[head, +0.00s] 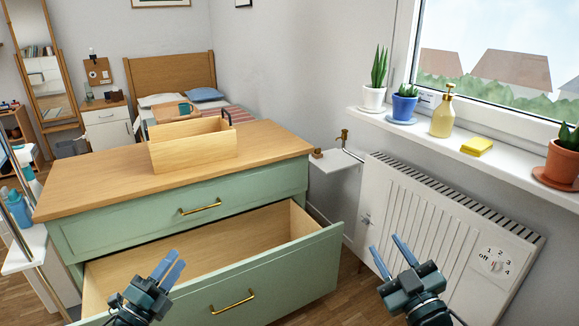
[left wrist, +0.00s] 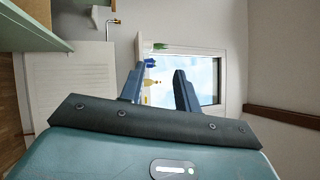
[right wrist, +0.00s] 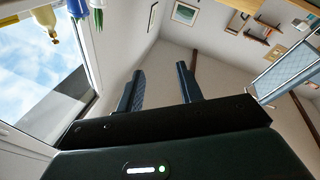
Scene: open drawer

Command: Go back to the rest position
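The green dresser (head: 180,196) stands in front of me with its lower drawer (head: 290,290) pulled open. The drawer's inside, as far as I see it, is bare wood. My left gripper (head: 176,258) is in front of the open drawer in the head view, overlapping its left part. Its fingers are apart and empty, as the left wrist view also shows (left wrist: 159,70). My right gripper (head: 386,243) is right of the drawer, in front of the radiator. Its fingers are spread with nothing between them, also in the right wrist view (right wrist: 160,68).
An open wooden box (head: 192,154) sits on the dresser top. A white radiator (head: 430,215) stands at the right under a windowsill (head: 475,155) with potted plants, a soap bottle (head: 442,115) and a yellow sponge (head: 477,146). A bed (head: 172,75) is behind.

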